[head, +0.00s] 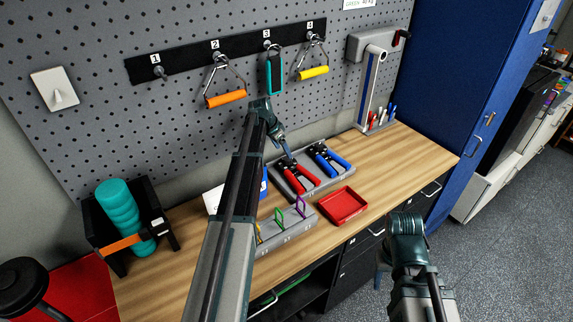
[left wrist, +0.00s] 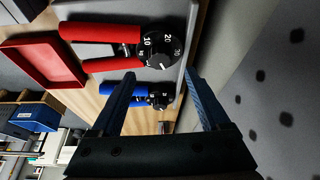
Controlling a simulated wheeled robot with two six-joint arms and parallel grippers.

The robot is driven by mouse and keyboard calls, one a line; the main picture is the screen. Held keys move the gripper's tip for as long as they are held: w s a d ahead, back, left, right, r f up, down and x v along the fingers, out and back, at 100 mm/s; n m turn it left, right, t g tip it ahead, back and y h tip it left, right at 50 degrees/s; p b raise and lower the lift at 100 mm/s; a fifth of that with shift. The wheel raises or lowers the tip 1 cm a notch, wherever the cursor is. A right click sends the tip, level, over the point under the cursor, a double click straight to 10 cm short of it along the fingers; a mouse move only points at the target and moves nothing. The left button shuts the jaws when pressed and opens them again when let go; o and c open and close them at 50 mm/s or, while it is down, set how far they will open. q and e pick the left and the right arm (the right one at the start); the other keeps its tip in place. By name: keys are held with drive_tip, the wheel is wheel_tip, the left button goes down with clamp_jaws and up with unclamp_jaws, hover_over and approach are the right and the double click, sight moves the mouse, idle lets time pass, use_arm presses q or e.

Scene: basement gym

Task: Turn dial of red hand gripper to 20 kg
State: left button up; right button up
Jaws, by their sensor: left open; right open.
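The red hand gripper (head: 295,177) lies on a grey tray (head: 318,184) on the wooden bench. In the left wrist view, its red handles (left wrist: 100,33) point left and its black dial (left wrist: 162,46) faces the camera. White numbers including 10, 20 and 30 show on the dial; I cannot tell its setting. My left gripper (head: 283,145) is above the red hand gripper's dial end in the head view. In the left wrist view its open, empty fingers (left wrist: 159,75) point toward the dials, apparently apart from them. My right gripper (head: 383,266) is open at the lower right, away from the bench items.
A blue hand gripper (head: 328,158) lies beside the red one. A red tray (head: 343,206) stands in front. A grey holder (head: 290,232) with coloured loops is nearby. A pegboard (head: 110,95) with hanging handles rises behind. The bench's right end (head: 415,150) is clear.

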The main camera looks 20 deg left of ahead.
sight(287, 159)
use_arm(q)
drive_tip(key=b+x, duration=0.4)
drive_tip(key=x, duration=0.2)
drive_tip(key=shift+r, duration=0.1)
drive_tip(key=shift+c, duration=0.3)
clamp_jaws()
